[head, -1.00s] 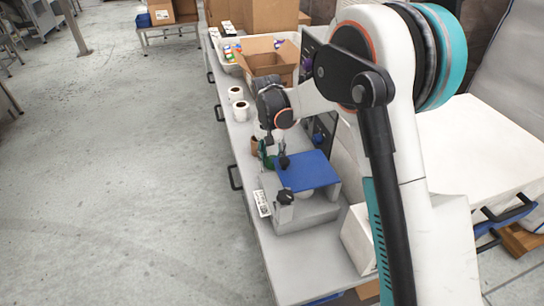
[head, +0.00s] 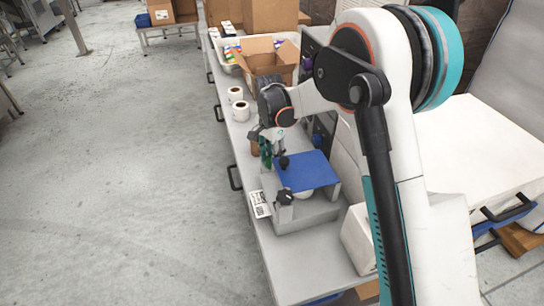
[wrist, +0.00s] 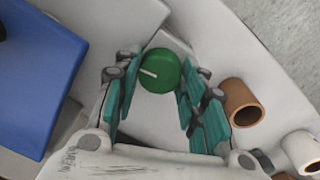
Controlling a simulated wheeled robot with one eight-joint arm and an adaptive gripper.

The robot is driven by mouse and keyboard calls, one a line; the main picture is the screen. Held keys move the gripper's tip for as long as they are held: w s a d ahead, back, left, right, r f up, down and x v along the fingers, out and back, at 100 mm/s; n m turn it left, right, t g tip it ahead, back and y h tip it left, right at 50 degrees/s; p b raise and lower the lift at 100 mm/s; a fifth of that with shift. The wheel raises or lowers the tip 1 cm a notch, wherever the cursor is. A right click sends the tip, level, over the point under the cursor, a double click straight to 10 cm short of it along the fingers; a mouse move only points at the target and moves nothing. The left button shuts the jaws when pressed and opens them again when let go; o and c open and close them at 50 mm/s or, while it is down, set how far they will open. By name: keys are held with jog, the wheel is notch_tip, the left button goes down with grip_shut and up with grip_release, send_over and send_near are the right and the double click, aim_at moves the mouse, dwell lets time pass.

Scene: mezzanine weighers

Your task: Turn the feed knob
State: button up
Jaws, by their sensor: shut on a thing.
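The round green knob (wrist: 160,71) with a white pointer line shows in the wrist view, on a pale grey body. The tips of my gripper (wrist: 153,78) are shut on it, one finger on each side. The pointer line slants, running from the knob's middle toward its left edge. In the head view my gripper (head: 267,152) points down at the far end of the grey machine (head: 302,217) with the blue top plate (head: 308,170). I cannot make out the green knob apart from the fingers there.
A black knob (head: 285,197) is on the machine's near side. White rolls (head: 240,110) and an open carton (head: 268,62) stand farther along the bench.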

dwell(0.4)
jog(key=o, duration=0.8)
jog(key=r, duration=1.2)
jog(key=shift+w+a, duration=0.2)
jog(key=shift+w, duration=0.1)
